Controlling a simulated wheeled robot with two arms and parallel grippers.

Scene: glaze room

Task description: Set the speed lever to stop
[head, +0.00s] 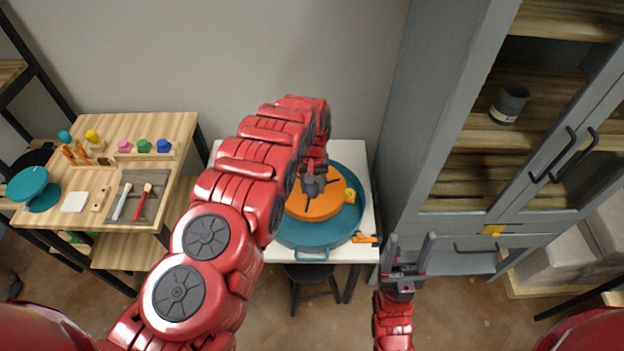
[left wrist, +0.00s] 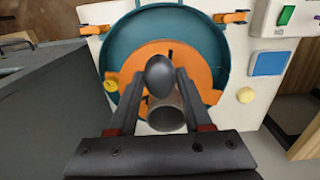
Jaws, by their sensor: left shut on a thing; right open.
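My left gripper (head: 312,190) is over the orange wheel head (head: 318,208) of the pottery wheel. In the left wrist view, the left gripper (left wrist: 160,85) has its fingers on either side of a dark rounded knob (left wrist: 159,75), shut on it. A grey cylindrical piece (left wrist: 168,115) shows just below the knob. No other lever shows; I cannot tell for certain that this knob is the speed lever's, and what it is fixed to is hidden. My right gripper (head: 411,250) is open and empty, in front of the cabinet and right of the wheel table.
A teal pan (head: 290,236) surrounds the wheel head, with an orange clip (head: 365,239) at its side. The left wrist view shows a green switch (left wrist: 286,15) and a blue panel (left wrist: 268,63). A wooden tool table (head: 180,130) stands left, a grey cabinet (head: 440,110) right.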

